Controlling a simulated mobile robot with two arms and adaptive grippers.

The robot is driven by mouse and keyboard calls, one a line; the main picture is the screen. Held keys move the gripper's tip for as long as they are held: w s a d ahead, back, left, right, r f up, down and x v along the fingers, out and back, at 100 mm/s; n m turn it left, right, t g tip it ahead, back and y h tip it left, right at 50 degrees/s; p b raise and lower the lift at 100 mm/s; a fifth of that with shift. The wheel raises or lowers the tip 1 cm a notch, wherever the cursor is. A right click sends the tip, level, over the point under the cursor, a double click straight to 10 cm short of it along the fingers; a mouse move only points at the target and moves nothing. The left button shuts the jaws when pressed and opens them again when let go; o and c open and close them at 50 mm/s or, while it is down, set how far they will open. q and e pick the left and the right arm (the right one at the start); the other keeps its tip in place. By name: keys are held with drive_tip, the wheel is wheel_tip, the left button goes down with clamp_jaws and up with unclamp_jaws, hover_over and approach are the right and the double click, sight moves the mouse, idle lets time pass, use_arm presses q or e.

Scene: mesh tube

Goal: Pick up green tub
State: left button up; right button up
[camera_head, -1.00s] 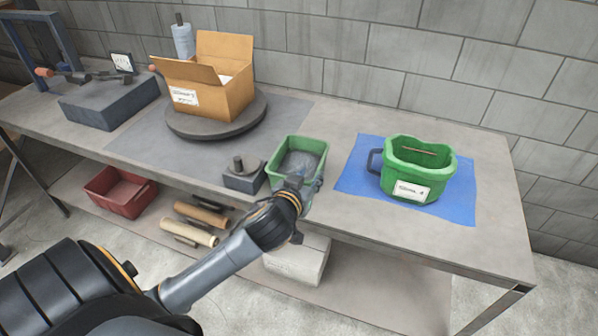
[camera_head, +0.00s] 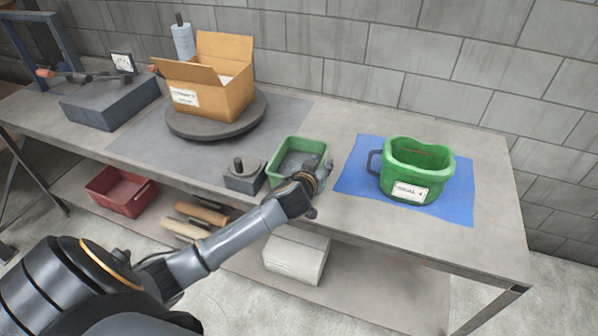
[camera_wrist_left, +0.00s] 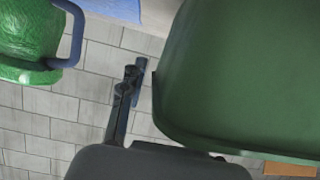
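A green rectangular open tub (camera_head: 283,152) stands near the front edge of the table. A deeper green bucket-like tub (camera_head: 424,172) with a dark side handle and white label stands upright on a blue mat to the right. My left gripper (camera_head: 322,167) is at the right rim of the rectangular tub. In the left wrist view a green wall (camera_wrist_left: 240,80), apparently this tub's, fills the right side. One finger shows with a narrow gap to that wall; the other finger is hidden. The handled tub (camera_wrist_left: 30,40) shows at upper left there. My right gripper is not in view.
A blue mat (camera_head: 455,205) lies under the handled tub. A small dark block with a knob (camera_head: 243,175) stands left of the rectangular tub. An open cardboard box (camera_head: 212,88) is on a round turntable (camera_head: 185,125). A red bin (camera_head: 120,192) is on the lower shelf.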

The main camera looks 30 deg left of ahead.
use_arm(q)
clamp_jaws()
idle(0.5)
drive_tip(key=shift+r, duration=0.25)
drive_tip(key=shift+w+r, duration=0.1)
drive_tip(key=shift+r, duration=4.65)
drive_tip(key=shift+r, duration=0.1)
